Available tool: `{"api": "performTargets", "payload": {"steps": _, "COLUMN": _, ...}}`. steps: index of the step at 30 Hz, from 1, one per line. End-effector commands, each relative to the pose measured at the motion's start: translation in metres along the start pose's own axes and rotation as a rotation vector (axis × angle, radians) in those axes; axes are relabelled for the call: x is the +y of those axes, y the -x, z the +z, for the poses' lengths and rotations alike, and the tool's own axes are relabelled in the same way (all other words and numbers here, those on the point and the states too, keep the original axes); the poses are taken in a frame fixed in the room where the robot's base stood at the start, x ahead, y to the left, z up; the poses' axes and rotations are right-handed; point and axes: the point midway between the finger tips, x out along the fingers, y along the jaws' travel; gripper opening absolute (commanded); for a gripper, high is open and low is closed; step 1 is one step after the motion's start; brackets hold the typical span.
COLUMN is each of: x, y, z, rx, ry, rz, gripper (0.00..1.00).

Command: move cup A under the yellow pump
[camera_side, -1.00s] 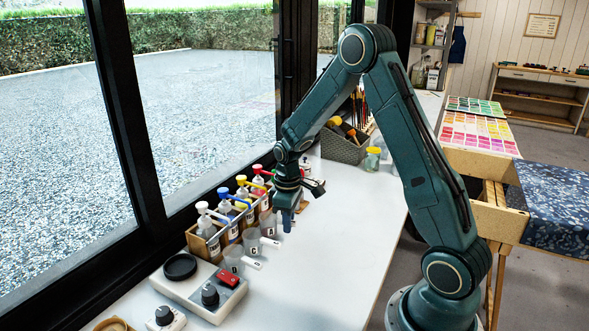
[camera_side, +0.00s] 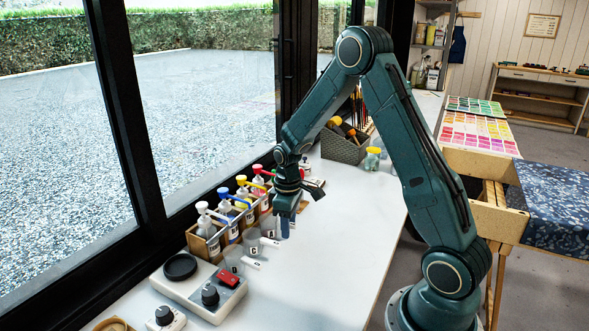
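Pump bottles stand in a row in a wooden rack (camera_side: 191,243) along the window. The yellow pump (camera_side: 241,181) is between the blue pump (camera_side: 224,194) and the red pump (camera_side: 258,169); the white pump (camera_side: 202,207) is nearest. Small clear cups with white handles stand in front of the rack. One cup's label looks like C (camera_side: 254,250); a nearer cup's label (camera_side: 235,268) is too small to read surely. I cannot pick out cup A. My gripper (camera_side: 286,229) points down just right of the cups; its fingers are too small to judge, and it may hide a cup.
A dark basket of brushes (camera_side: 345,148) and a yellow-topped jar (camera_side: 373,160) stand farther back. The white table (camera_side: 340,250) is clear to the right.

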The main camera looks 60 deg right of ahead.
Motion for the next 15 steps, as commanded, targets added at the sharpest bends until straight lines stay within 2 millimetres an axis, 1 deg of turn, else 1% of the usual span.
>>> {"api": "performTargets", "payload": {"steps": 8, "x": 0.0, "y": 0.006, "z": -0.001, "rx": 0.002, "ry": 0.0, "rz": 0.001, "gripper": 0.39}}
{"api": "performTargets", "payload": {"steps": 11, "x": 0.0, "y": 0.012, "z": -0.001, "rx": 0.002, "ry": 0.0, "rz": 0.002, "gripper": 0.39}}
{"api": "performTargets", "payload": {"steps": 15, "x": 0.001, "y": 0.028, "z": -0.001, "rx": 0.004, "ry": 0.0, "rz": 0.002, "gripper": 0.39}}
